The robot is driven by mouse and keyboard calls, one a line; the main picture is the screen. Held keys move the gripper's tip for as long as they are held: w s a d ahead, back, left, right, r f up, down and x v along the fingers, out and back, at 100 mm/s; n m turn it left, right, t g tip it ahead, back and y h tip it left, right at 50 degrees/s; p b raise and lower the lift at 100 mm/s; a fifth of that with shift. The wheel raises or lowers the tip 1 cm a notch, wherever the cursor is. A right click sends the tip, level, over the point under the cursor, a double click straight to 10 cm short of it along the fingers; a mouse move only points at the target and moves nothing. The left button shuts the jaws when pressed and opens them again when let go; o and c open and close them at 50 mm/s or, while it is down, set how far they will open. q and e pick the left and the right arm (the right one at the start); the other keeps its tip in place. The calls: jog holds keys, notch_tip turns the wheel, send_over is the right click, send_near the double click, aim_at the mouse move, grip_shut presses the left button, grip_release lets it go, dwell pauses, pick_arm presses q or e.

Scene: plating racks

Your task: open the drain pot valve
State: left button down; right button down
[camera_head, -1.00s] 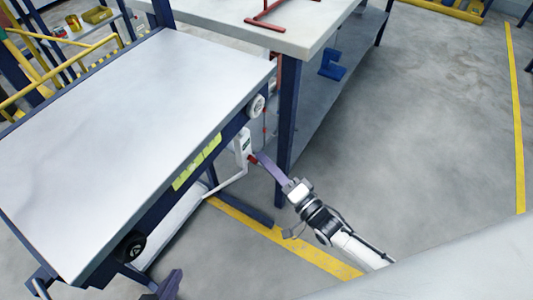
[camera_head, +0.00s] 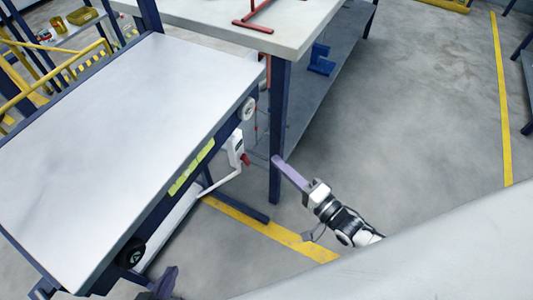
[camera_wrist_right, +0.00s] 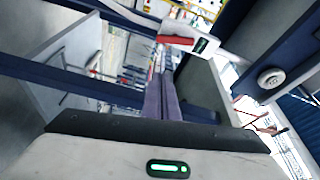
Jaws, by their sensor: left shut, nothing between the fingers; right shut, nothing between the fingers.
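A white valve box (camera_head: 236,146) with a red handle (camera_head: 246,159) is mounted below the edge of the white-topped table, by a white pipe. In the right wrist view the white box (camera_wrist_right: 203,46) and its red handle (camera_wrist_right: 176,40) show beyond the fingers, above their tips. My right gripper (camera_head: 276,159) has long purple fingers, shut and empty. Its tips are to the right of the red handle, apart from it in the head view. The right wrist view shows these fingers (camera_wrist_right: 161,84) together. My left gripper (camera_head: 167,279) is partly in view at the bottom edge, shut and empty.
The white-topped table (camera_head: 120,120) fills the left. A second bench (camera_head: 215,22) stands behind, its dark blue leg (camera_head: 281,120) near my right fingertips. A blue item (camera_head: 321,62) lies on its lower shelf. The grey floor (camera_head: 420,110) at right is open.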

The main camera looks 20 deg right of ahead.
jog(key=shift+v, duration=1.75)
